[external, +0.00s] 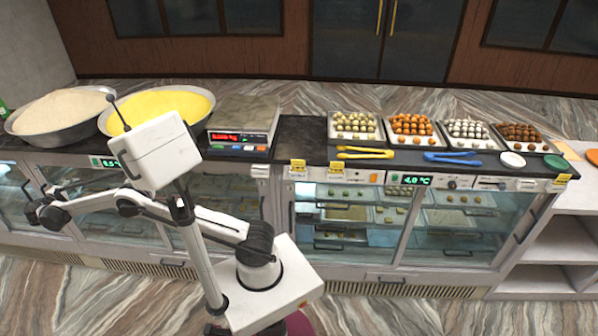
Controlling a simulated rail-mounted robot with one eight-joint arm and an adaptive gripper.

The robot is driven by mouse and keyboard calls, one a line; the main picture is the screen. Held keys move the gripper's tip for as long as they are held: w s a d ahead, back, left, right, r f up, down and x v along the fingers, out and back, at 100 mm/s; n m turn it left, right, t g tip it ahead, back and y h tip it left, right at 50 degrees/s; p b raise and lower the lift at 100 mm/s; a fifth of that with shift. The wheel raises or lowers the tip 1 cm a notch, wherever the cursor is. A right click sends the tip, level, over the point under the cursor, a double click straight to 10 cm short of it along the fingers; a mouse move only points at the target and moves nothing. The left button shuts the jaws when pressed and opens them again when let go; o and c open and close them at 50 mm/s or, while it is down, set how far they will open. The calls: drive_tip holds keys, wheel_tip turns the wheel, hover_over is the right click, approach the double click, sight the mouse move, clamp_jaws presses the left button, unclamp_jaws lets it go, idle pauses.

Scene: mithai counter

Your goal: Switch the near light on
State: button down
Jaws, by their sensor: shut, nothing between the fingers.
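My gripper (38,214) is at the far left end of my arm, in front of the left glass case and apart from it. It is small and dark here, looks shut and holds nothing. The right case (345,220) has a front control strip with a green display (410,180), a round knob (452,184) and small switch-like parts (490,183). The left case's strip has a similar display (108,162), with the part to its right hidden behind my column head. Which control is the near light's switch, and its position, I cannot tell.
On the counter stand a bowl of pale powder (60,108), a yellow-filled bowl (160,103), a scale (240,135), several trays of sweets (410,130), yellow tongs (362,153) and blue tongs (452,158). White shelves (565,240) stand at right. The floor in front is clear.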

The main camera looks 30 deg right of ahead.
sight(99, 165)
drive_tip(key=p+x, duration=0.2)
drive_tip(key=x, duration=1.1)
drive_tip(key=shift+d, duration=0.15)
drive_tip(key=shift+w, duration=0.1)
